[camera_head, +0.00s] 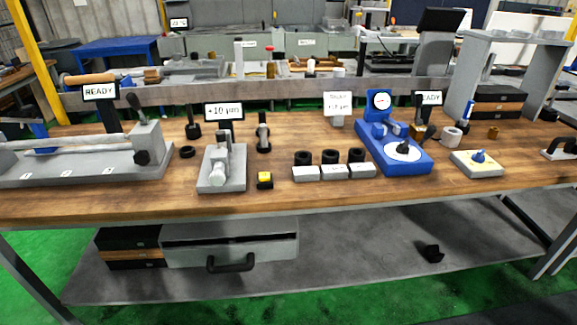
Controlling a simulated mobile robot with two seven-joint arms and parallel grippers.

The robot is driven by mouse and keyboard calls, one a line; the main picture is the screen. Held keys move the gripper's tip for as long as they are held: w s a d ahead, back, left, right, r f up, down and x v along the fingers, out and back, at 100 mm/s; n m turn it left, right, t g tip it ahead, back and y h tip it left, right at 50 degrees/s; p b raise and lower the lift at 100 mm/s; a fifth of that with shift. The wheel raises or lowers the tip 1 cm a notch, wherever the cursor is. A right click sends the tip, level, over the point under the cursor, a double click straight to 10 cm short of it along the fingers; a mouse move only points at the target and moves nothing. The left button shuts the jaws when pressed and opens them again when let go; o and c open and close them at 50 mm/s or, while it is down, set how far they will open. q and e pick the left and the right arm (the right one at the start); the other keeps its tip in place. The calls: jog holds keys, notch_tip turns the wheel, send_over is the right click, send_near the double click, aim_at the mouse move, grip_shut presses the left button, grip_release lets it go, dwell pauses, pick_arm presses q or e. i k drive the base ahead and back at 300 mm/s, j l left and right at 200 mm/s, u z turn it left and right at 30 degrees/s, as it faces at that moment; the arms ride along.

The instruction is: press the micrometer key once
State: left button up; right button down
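A grey micrometer stand (240,180) with a light grey cylindrical instrument (219,165) on it stands left of the middle of the wooden bench. Behind it, a small display (224,111) reads "+10 µm". Just right of the stand sits a small black block with a yellow top (264,177); it looks like the micrometer key, but its marking is too small to read. Nothing touches it. Neither of my grippers is in view.
The front edge before the black block is clear.

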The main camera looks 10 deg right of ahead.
aim_at(264, 176)
jog(key=i+j+z, duration=0.35)
jog(key=i+j, duration=0.2)
jog(key=j, duration=0.2)
jog(key=i+j, duration=0.2)
jog(key=j, duration=0.15)
jog(key=i+j, duration=0.25)
jog(key=i+j+z, duration=0.1)
jog(key=j, duration=0.3)
jog(key=i, duration=0.1)
